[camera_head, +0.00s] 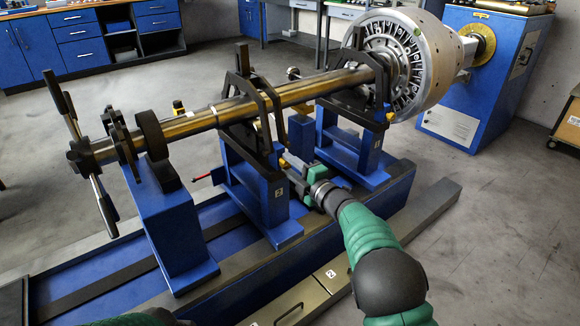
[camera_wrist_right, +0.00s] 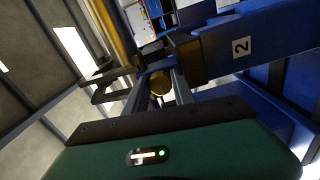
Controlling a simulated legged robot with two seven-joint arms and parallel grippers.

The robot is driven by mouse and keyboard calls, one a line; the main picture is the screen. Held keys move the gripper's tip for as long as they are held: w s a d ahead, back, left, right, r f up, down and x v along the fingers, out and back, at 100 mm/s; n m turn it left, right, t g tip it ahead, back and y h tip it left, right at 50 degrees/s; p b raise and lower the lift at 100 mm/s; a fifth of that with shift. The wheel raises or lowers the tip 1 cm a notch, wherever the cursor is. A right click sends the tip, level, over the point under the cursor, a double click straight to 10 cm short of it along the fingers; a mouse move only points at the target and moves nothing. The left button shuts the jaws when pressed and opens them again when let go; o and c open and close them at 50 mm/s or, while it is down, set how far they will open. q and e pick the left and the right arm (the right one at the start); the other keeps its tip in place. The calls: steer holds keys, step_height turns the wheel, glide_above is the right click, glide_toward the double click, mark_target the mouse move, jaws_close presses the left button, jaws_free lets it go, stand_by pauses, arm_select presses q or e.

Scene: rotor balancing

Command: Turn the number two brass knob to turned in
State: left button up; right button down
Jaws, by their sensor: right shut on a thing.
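The number two brass knob (camera_wrist_right: 160,84) is a small round golden piece between the fingers of my right gripper in the right wrist view. It sits beside the blue stand with the "2" label (camera_wrist_right: 241,47). In the head view my right gripper (camera_head: 287,165) reaches the right side of that stand (camera_head: 273,205) and is shut on the knob, which its fingers mostly hide. How far the knob is turned cannot be told. My left gripper is not in view; only a green piece of my arm shows at the bottom edge.
A long brass-coloured shaft (camera_head: 300,91) lies across the stands above my right gripper, with a large bladed rotor (camera_head: 410,60) at its far end. Black handwheel bars (camera_head: 58,92) stick out at the left. A blue stand (camera_head: 175,235) stands nearer. Open floor lies to the right.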

steer(key=c, duration=1.1)
jaws_free()
steer(key=shift+s+a+f, duration=0.1)
steer(key=shift+a+f, duration=0.05)
steer(key=shift+f, duration=0.2)
steer(key=shift+o, duration=0.2)
steer(key=shift+r, duration=0.1)
steer(key=shift+r, duration=0.1)
steer(key=shift+s+d+r, duration=0.1)
steer(key=shift+s+d, duration=0.15)
steer(key=shift+d, duration=0.05)
steer(key=p+v, duration=0.6)
steer(key=v, duration=1)
steer(key=shift+p, duration=0.35)
